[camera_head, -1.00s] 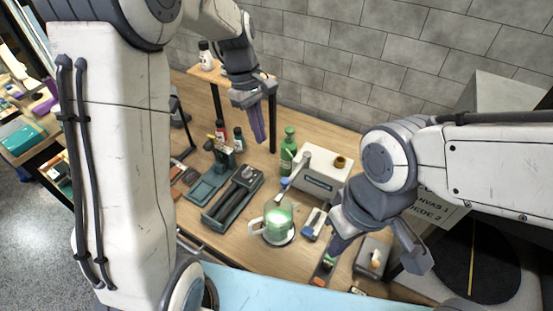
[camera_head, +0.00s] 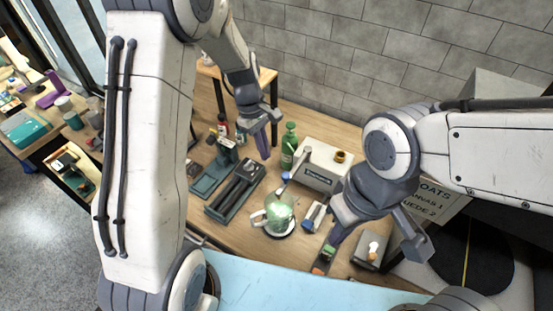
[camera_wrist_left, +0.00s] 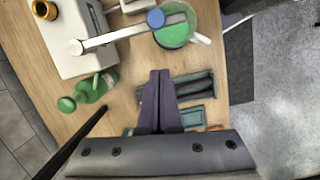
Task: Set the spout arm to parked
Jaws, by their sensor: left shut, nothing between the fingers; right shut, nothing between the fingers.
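The spout arm (camera_head: 297,168) is a slim pale bar on the white boxy machine (camera_head: 321,181). It slants from its pivot on the machine down over a glass jug (camera_head: 279,217) with green contents. My left gripper (camera_head: 263,156) points down, shut and empty, left of the green bottle (camera_head: 289,143). Its purple fingers (camera_wrist_left: 160,76) show apart from the spout arm. My right gripper (camera_head: 325,263) is shut, low over the bench's front right.
The green bottle (camera_wrist_left: 95,88) stands between my left fingers and the machine. A dark tray (camera_head: 235,189) lies left of the jug. A blue-and-white item (camera_head: 315,215) and a grey box (camera_head: 370,250) lie right of it. A small raised shelf stands behind.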

